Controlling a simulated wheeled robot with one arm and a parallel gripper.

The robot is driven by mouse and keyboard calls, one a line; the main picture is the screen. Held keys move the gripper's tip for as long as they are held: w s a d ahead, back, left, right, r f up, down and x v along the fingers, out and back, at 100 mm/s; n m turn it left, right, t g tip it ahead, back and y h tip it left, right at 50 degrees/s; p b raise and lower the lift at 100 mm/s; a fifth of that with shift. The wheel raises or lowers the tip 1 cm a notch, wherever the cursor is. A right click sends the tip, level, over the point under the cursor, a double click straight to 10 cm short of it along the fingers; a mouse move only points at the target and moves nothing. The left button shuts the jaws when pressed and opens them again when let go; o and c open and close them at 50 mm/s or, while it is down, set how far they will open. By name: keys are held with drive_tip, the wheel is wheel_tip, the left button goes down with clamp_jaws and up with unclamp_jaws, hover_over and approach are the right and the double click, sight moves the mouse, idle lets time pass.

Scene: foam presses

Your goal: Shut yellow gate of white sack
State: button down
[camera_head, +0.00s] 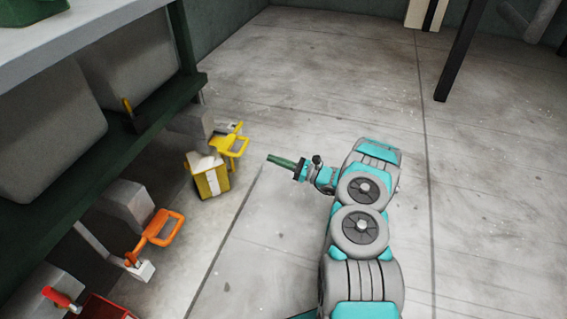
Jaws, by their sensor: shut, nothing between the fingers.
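A yellow gate (229,145), shaped like a looped handle, sticks out from the low unit at the left, beside a grey block. Just below it a yellow bin (212,182) stands on the floor with white material (203,161) at its top; I cannot tell whether this is the white sack. My gripper (269,158) has green fingers, shut and empty. It is to the right of the yellow gate, apart from it, and points left towards it. The gate's hinge is too small to make out.
An orange handle (158,229) and a red handle (62,298) stick out nearer along the same unit. A red bin (101,309) is at the bottom left. A green shelf edge (160,115) overhangs at the left. A dark post (459,52) stands upper right. The floor between is clear.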

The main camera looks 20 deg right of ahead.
approach(232, 145)
drive_tip(key=a, duration=0.1)
drive_tip(key=shift+w+a+r, duration=0.1)
drive_tip(key=shift+w+r, duration=0.35)
drive_tip(key=w+a+b, duration=0.2)
drive_tip(key=a, duration=0.1)
drive_tip(key=shift+w+a+f, duration=0.15)
drive_tip(key=shift+a+f, duration=0.05)
drive_tip(key=shift+w+a+r+b, duration=0.15)
drive_tip(key=shift+w+a+b, duration=0.25)
drive_tip(key=shift+a+b, duration=0.15)
drive_tip(key=shift+r, duration=0.1)
